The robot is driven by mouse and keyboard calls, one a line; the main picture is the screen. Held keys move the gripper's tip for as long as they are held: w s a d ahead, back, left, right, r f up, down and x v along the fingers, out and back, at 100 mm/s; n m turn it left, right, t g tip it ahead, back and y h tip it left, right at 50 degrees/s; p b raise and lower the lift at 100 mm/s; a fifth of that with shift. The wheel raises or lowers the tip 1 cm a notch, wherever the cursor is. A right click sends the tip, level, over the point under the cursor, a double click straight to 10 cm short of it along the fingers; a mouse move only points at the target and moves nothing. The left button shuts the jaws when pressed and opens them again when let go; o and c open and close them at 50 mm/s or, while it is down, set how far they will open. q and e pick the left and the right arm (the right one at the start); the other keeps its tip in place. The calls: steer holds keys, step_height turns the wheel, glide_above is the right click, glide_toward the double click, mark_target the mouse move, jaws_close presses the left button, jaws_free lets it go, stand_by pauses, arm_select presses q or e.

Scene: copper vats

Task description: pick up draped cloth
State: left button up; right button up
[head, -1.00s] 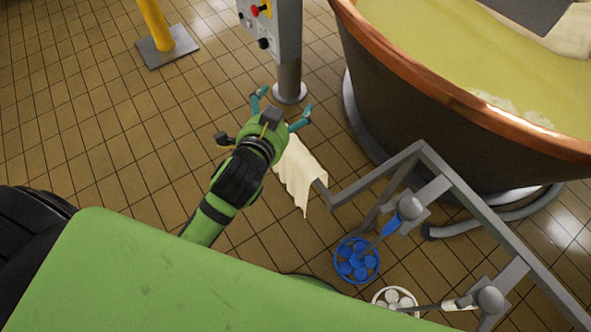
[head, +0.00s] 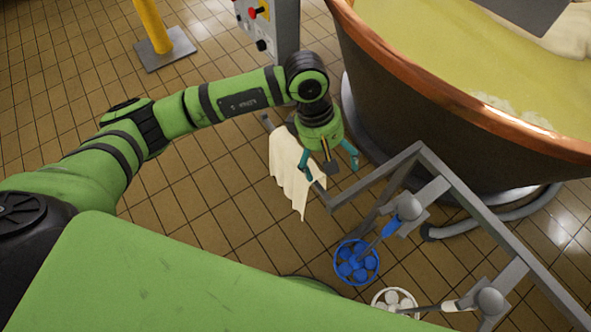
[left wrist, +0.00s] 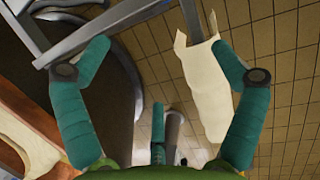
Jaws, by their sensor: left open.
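The cream draped cloth (head: 291,172) hangs over a grey metal bar of a low rack, its lower edge wavy and pointed. My left gripper (head: 331,165) is open and empty, pointing down just to the right of the cloth; its wrist hides part of the cloth's upper edge and the bar. In the left wrist view the cloth (left wrist: 206,90) shows between the open teal fingers (left wrist: 158,75), nearer the right finger, apart from them as far as I can tell. My right gripper is not in view.
The grey rack (head: 375,177) runs close to the right of my gripper, with blue (head: 357,262) and white (head: 396,301) round-headed tools hanging from it. The large copper vat (head: 430,110) stands behind, right. A control post (head: 283,30) stands beyond.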

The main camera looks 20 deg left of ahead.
mark_target(299, 152)
arm_select(q)
steer(key=a+y, duration=0.1)
steer(key=a, duration=0.1)
steer(key=w+a+y, duration=0.1)
steer(key=a, duration=0.1)
steer(key=w+a+y, duration=0.1)
steer(key=a, duration=0.1)
steer(key=shift+w+a+f+t, duration=0.25)
steer(key=shift+a+t, duration=0.15)
steer(key=shift+f+p, duration=0.65)
steer(key=shift+f, duration=0.15)
steer(key=f, duration=0.1)
steer(key=f+p, duration=0.1)
steer(key=f, duration=0.2)
steer(key=shift+a+f+p, duration=0.25)
steer(key=shift+p, duration=0.05)
steer(key=shift+f, duration=0.2)
steer(key=shift+s, duration=0.1)
steer(key=c, duration=1.8)
